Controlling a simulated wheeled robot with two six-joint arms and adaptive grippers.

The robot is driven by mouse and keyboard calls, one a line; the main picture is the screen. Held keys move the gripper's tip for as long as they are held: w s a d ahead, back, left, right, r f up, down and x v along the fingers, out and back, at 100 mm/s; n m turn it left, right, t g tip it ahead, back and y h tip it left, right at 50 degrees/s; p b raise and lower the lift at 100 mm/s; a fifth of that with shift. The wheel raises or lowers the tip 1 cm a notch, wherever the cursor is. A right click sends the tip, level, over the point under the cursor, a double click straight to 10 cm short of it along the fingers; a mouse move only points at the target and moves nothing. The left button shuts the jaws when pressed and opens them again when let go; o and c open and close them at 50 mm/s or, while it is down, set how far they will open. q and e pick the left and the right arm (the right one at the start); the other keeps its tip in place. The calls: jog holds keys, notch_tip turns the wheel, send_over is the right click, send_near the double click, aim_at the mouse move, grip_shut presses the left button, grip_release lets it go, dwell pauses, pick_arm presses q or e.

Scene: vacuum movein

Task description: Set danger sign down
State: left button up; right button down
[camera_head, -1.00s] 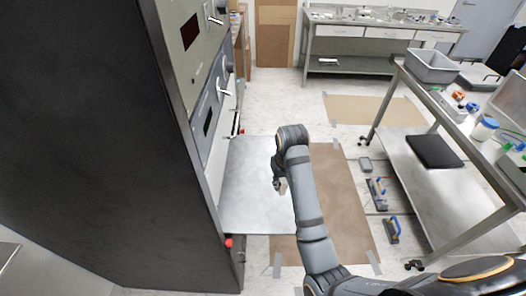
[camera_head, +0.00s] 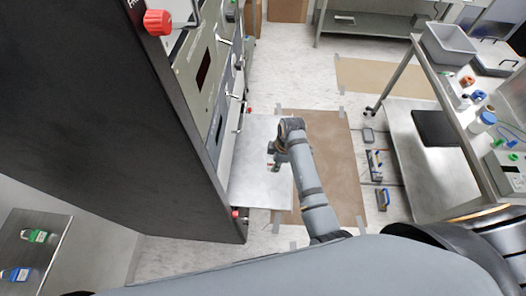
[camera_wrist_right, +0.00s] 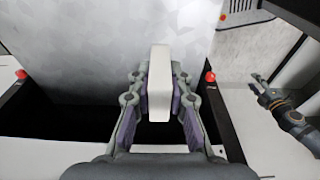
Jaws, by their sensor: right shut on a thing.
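My right gripper (camera_head: 272,167) points down over the pale metal plate (camera_head: 255,193) that juts out from the dark cabinet. In the right wrist view my right gripper (camera_wrist_right: 160,85) is shut on a white, block-like thing (camera_wrist_right: 160,70), held between both finger pads. I take it to be the danger sign, seen from its plain side or edge; no lettering shows. The plate (camera_wrist_right: 90,40) also shows behind it in the wrist view, with a dark gap nearer the gripper. I cannot tell whether the sign touches the plate.
The tall dark cabinet (camera_head: 110,110) stands close on the left, with red knobs (camera_head: 157,22) and handles. A steel bench (camera_head: 415,150) with a grey bin (camera_head: 447,44) stands on the right.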

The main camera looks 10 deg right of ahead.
jog(key=w+d+f+b, duration=0.1)
jog(key=w+f+b, duration=0.2)
jog(key=w, duration=0.1)
jog(key=w+d+f+b, duration=0.1)
jog(key=w+f+b, duration=0.2)
jog(key=w+b, duration=0.1)
jog(key=w+d+f+b, duration=0.1)
jog(key=w+f+b, duration=0.2)
jog(key=w, duration=0.1)
jog(key=shift+d+f, duration=0.15)
jog(key=shift+d, duration=0.1)
jog(key=shift+w+d, duration=0.1)
jog(key=shift+w, duration=0.1)
notch_tip(320, 180, down, 4)
jog(key=b, duration=0.5)
jog(key=shift+w, duration=0.15)
pick_arm(q)
notch_tip(320, 180, down, 15)
jog(key=s, duration=0.1)
jog(key=shift+a, duration=0.15)
pick_arm(e)
jog(key=shift+r, duration=0.3)
jog(key=c, duration=1.3)
grip_release()
jog(key=shift+f, duration=0.15)
jog(key=shift+o, duration=0.2)
